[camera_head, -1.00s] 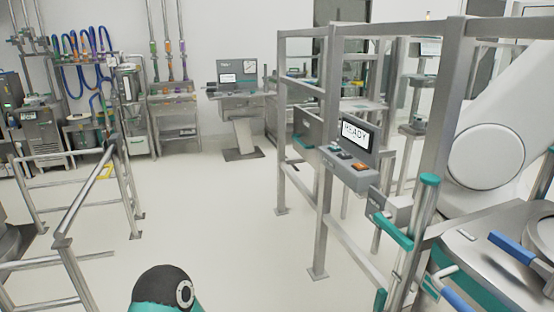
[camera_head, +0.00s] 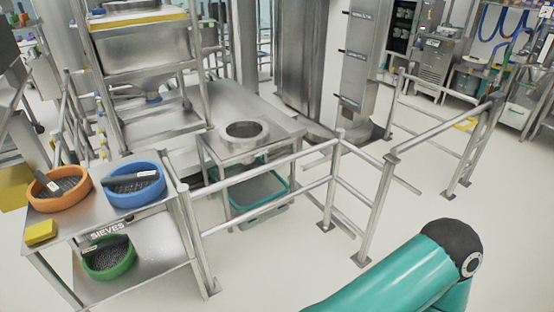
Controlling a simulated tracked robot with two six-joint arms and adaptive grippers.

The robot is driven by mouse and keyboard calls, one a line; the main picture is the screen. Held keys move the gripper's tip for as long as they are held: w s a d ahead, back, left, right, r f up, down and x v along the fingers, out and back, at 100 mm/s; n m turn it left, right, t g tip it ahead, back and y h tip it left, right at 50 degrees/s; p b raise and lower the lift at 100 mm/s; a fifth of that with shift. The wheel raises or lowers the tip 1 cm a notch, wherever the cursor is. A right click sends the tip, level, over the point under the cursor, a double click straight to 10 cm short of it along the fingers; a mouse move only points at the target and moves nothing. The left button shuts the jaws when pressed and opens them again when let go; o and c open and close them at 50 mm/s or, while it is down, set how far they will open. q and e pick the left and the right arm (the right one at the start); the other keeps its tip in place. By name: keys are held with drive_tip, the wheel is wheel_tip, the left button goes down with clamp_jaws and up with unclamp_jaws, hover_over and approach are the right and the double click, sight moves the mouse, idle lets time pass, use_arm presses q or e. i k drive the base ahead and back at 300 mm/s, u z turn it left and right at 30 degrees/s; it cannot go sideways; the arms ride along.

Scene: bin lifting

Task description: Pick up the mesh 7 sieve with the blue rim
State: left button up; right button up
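The blue-rimmed sieve (camera_head: 134,185) sits on the top shelf of a metal rack at the left. A dark tag with light lettering lies across its mesh; the lettering is too small to read. An orange-rimmed sieve (camera_head: 59,188) stands to its left on the same shelf. A green-rimmed sieve (camera_head: 109,257) is on the lower shelf below. A teal arm of mine with a dark joint shows at the lower right, well apart from the rack. Neither gripper is in view.
The sieve rack (camera_head: 150,215) carries a "SIEVES" label and a yellow block (camera_head: 40,232). Metal railings (camera_head: 372,205) stand between the rack and the open floor. A metal stand with a round opening (camera_head: 243,132) has a teal-rimmed bin (camera_head: 258,196) beneath it. Floor at lower middle is clear.

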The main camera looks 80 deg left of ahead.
sight(133, 185)
drive_tip(key=i, duration=0.25)
drive_tip(key=u, duration=2.9)
drive_tip(key=i, duration=0.25)
drive_tip(key=u, duration=1.4)
drive_tip(key=k, duration=0.55)
drive_tip(key=u, duration=0.5)
drive_tip(key=i, duration=1.7)
drive_tip(key=z, duration=0.45)
